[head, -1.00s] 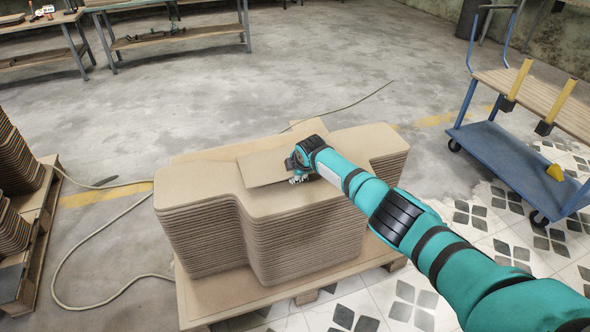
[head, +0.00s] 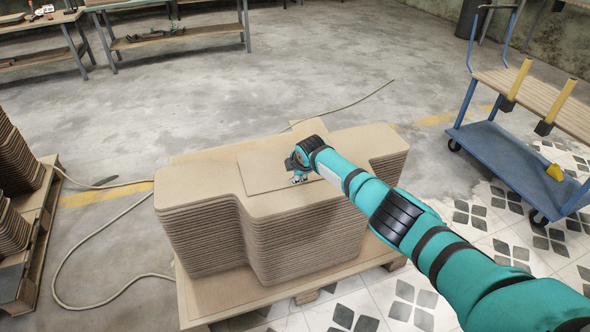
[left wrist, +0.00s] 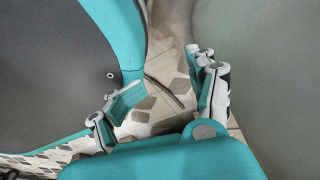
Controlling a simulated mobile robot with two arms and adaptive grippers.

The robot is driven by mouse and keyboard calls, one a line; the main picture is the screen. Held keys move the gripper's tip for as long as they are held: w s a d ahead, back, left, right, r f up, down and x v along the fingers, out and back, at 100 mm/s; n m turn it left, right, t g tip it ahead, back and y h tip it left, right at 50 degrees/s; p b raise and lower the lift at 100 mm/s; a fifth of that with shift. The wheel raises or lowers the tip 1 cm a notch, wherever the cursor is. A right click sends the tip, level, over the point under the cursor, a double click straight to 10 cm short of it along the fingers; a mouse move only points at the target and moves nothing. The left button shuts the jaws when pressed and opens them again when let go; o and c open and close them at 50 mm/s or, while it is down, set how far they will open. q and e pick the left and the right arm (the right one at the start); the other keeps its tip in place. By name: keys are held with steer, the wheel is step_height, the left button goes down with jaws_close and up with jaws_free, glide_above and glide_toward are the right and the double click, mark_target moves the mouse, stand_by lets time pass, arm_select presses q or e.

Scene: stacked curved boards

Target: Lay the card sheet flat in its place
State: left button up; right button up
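The card sheet (head: 262,172) is a thin tan rectangle. In the head view it lies on top of the stack of curved boards (head: 345,140), seemingly flat, with its front edge close to the top board. My right gripper (head: 299,178) is at the sheet's right part, low over the stack. Its fingers are small and partly hidden by the wrist, so I cannot tell whether they pinch the sheet. My left gripper (left wrist: 168,88) shows only in the left wrist view, with its fingers apart and nothing between them.
The stack stands on a wooden pallet (head: 235,300). Another pallet (head: 38,215) with boards is at the left. A blue trolley (head: 520,165) stands at the right and workbenches (head: 180,35) at the back. A hose (head: 62,270) runs over the floor.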

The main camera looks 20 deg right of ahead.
arm_select(q)
steer(key=shift+s+f, duration=0.1)
steer(key=shift+s, duration=0.15)
steer(key=shift+s+a+f, duration=0.15)
steer(key=shift+s, duration=0.3)
steer(key=shift+s+a+f, duration=0.1)
steer(key=shift+s, duration=0.3)
arm_select(e)
steer(key=shift+s+r, duration=0.1)
arm_select(q)
steer(key=shift+s+f+p, duration=0.1)
steer(key=shift+s+p, duration=0.15)
steer(key=shift+p, duration=0.05)
steer(key=shift+s, duration=0.1)
steer(key=shift+s+a+f, duration=0.15)
steer(key=shift+s, duration=0.25)
arm_select(e)
steer(key=shift+r, duration=0.1)
arm_select(q)
steer(key=shift+s, duration=0.15)
